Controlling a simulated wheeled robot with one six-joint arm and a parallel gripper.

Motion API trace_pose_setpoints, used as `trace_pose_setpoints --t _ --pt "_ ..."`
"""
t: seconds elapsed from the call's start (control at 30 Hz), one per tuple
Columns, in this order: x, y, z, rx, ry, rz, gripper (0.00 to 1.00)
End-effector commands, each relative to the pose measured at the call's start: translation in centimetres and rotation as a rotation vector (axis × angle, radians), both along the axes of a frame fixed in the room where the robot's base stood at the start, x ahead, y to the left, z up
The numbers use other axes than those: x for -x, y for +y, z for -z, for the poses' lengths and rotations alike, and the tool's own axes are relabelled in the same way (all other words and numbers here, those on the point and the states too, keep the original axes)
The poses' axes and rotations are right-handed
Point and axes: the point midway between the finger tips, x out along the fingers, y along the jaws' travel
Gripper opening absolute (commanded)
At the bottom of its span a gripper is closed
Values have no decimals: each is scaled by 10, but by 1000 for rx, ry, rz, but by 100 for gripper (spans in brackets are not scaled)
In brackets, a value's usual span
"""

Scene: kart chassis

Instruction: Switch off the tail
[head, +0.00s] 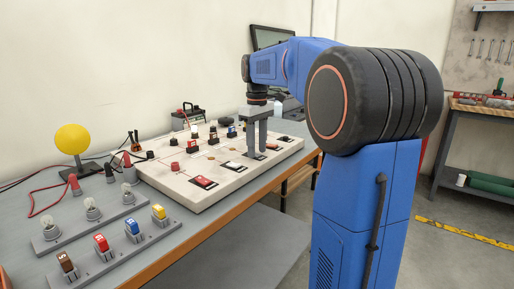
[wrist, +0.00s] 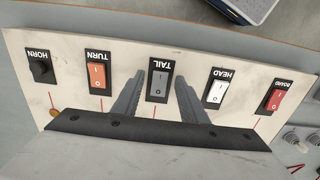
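The TAIL switch (wrist: 158,81) is a grey rocker on a black plate, marked I and O, its label upside down in the wrist view. Which side is pressed I cannot tell. My gripper (wrist: 158,76) is open and empty, with one finger on each side of the TAIL switch in the wrist view. In the head view my gripper (head: 257,152) points straight down over the near right part of the white switch board (head: 165,199). Whether the fingertips touch the board is not clear. In the head view the fingers partly hide the TAIL switch.
Beside TAIL are the orange TURN switch (wrist: 97,76), black HORN switch (wrist: 40,68), white HEAD switch (wrist: 216,92) and red BOARD switch (wrist: 274,98). Bulbs, coloured fuses and a yellow round lamp (head: 73,139) stand on the bench at the left.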

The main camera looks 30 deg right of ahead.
Motion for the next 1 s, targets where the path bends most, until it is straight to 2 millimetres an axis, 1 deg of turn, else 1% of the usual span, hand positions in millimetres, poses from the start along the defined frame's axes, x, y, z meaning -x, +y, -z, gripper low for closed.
trace_pose_setpoints --t 0.3,0.33,0.37,0.4,0.47,0.5,0.7,1.0 --pt "0 0 3 0 0 0 39" --pt "0 0 3 0 0 0 34" --pt "0 0 3 0 0 0 27" --pt "0 0 3 0 0 0 18" --pt "0 0 2 0 0 0 3" --pt "0 0 2 0 0 0 0" --pt "-1 1 3 6 23 -2 0" --pt "-7 3 2 66 189 -3 0"
